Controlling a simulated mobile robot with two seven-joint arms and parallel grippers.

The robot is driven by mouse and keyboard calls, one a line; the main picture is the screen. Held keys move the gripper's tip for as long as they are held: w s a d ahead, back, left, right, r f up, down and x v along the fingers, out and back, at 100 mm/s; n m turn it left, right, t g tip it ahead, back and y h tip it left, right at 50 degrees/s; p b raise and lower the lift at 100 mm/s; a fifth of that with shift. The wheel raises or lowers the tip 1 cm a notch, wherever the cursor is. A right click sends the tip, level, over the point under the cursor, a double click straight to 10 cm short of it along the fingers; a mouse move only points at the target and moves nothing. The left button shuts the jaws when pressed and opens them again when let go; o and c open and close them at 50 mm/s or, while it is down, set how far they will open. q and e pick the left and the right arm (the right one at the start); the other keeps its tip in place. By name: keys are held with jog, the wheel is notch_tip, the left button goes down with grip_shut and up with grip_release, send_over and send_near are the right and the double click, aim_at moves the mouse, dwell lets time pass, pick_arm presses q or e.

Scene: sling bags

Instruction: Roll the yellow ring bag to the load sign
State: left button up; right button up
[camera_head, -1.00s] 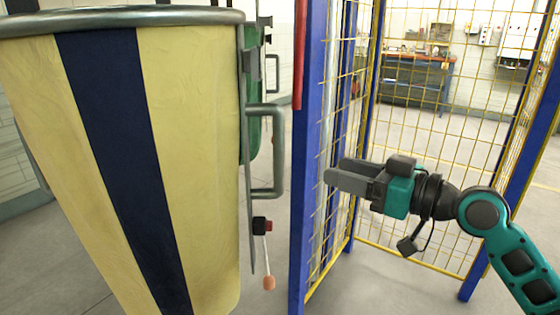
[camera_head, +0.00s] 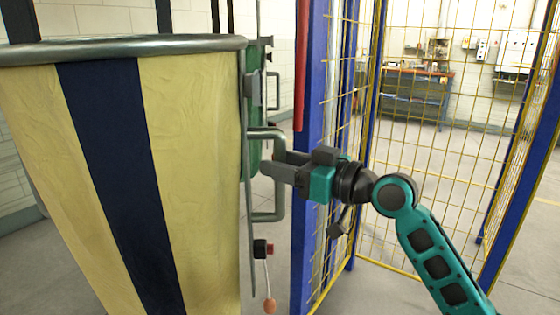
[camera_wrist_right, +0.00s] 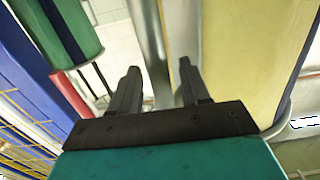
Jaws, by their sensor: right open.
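The yellow ring bag (camera_head: 199,180) fills the left of the head view. It is pale yellow cloth with a dark blue stripe, hung from a grey metal ring (camera_head: 120,48). A grey bracket-shaped handle (camera_head: 279,206) sticks out at its right side. My right gripper (camera_head: 270,168) is open, with its fingertips at the upper part of this handle; I cannot tell if they touch it. In the right wrist view, the open fingers (camera_wrist_right: 158,85) point towards grey metal uprights beside the yellow cloth (camera_wrist_right: 250,60). My left gripper and the load sign are not seen.
A blue post (camera_head: 309,200) with yellow mesh fencing (camera_head: 450,130) stands close to the right of the bag, near my right arm. A green bag (camera_head: 253,155) is partly hidden behind.

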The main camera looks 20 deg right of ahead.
jog(key=shift+w+a, duration=0.25)
jog(key=shift+w, duration=0.05)
jog(key=shift+c, duration=0.3)
grip_shut()
